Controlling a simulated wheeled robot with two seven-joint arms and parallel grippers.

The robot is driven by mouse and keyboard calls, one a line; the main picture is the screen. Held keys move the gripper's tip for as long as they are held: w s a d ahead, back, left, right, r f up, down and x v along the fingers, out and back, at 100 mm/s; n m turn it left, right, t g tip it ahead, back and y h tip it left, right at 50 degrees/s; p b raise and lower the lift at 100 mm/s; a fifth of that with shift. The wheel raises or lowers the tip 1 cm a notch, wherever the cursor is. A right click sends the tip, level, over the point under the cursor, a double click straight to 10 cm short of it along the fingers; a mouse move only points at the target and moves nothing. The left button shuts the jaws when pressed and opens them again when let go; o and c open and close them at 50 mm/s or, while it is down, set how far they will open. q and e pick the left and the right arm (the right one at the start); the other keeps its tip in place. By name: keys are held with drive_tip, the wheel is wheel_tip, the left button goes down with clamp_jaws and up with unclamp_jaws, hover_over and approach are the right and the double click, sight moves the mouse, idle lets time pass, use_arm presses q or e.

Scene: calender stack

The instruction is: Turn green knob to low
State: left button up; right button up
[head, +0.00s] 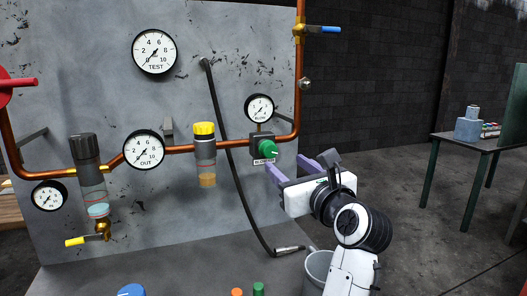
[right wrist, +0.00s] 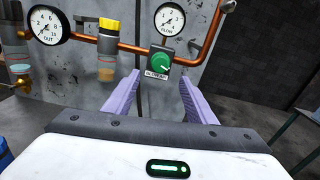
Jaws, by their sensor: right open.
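The green knob (head: 268,149) sits on a dark regulator block on the copper pipe, below a small gauge (head: 260,108) and above a small white label. It also shows in the right wrist view (right wrist: 160,61), with a light mark on its face. My right gripper (head: 298,165) is open, with its purple fingers pointing at the panel just right of and below the knob. In the right wrist view the knob appears between and beyond the two fingertips (right wrist: 161,76), apart from them. My left gripper is not seen.
The grey panel (head: 100,35) carries gauges, copper pipes and a yellow-topped filter (head: 204,152). A black hose (head: 237,185) hangs left of the knob. A grey bucket (head: 318,268) stands below my right arm. A table (head: 470,143) stands at the far right.

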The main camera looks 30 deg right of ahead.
sight(271, 152)
drive_tip(key=p+x, duration=0.1)
drive_tip(key=x, duration=0.8)
drive_tip(key=shift+w+d, duration=0.15)
drive_tip(key=shift+w, duration=0.15)
drive_tip(key=shift+c, duration=0.5)
drive_tip(key=c, duration=0.9)
drive_tip(key=shift+c, duration=0.2)
drive_tip(key=shift+n, duration=0.3)
